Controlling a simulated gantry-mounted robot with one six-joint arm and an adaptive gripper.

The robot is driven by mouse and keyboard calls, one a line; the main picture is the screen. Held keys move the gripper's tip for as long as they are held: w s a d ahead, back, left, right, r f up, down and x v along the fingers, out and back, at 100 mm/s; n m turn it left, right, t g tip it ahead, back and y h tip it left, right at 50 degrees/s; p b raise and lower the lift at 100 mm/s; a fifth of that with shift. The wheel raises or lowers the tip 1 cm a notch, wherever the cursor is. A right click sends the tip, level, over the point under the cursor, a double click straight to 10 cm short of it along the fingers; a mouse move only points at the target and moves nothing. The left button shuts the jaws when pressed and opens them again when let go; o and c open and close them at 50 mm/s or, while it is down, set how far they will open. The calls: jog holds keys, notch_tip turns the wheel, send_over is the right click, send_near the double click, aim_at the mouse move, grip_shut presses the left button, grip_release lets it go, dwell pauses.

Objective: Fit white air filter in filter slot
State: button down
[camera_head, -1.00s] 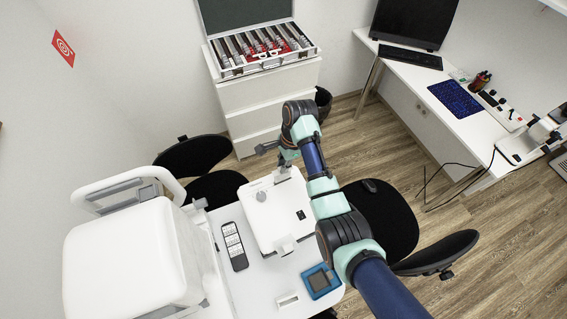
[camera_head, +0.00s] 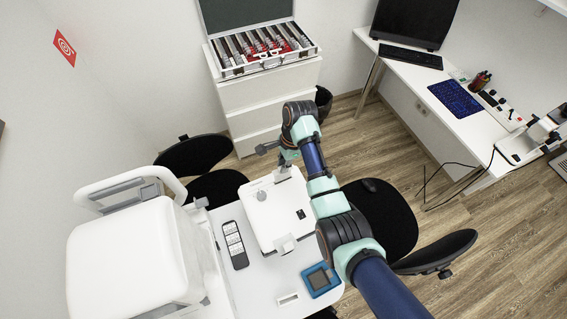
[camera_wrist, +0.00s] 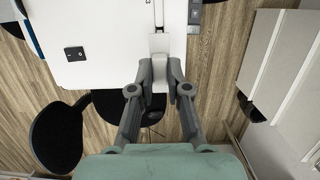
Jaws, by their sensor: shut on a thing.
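My gripper (camera_wrist: 160,74) is shut on a small white piece (camera_wrist: 159,44), which looks like the white air filter; its lower part is between the fingertips. The piece is at the edge of a white boxy device (camera_wrist: 105,25), and I cannot tell how far it sits in it. In the head view my gripper (camera_head: 284,163) is at the far edge of the same white device (camera_head: 272,215), and the filter is too small to make out there. The filter slot is not clearly visible, probably hidden by the gripper and the piece.
The device stands on a white table beside a dark remote (camera_head: 235,245) and a blue-framed square (camera_head: 320,280). A large white machine (camera_head: 130,260) is at left. Black chairs (camera_head: 385,215) surround the table. A drawer cabinet (camera_head: 270,100) with an open lens case stands behind.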

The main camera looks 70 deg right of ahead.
aim_at(282, 179)
jog(key=shift+s+d+b+x, duration=0.2)
jog(key=shift+b+x, duration=0.3)
jog(key=shift+x, duration=0.65)
jog(key=shift+s+d+b+x, duration=0.15)
jog(key=shift+b+x, duration=0.4)
jog(key=shift+x, duration=0.6)
jog(key=shift+s+d+b+x, duration=0.2)
jog(key=shift+b+x, duration=0.3)
jog(key=shift+x, duration=0.65)
dwell(0.3)
jog(key=shift+f, duration=0.2)
jog(key=c, duration=1.1)
grip_release()
jog(key=shift+o, duration=0.2)
jog(key=v, duration=0.7)
jog(key=shift+r, duration=0.3)
jog(key=shift+w, duration=0.1)
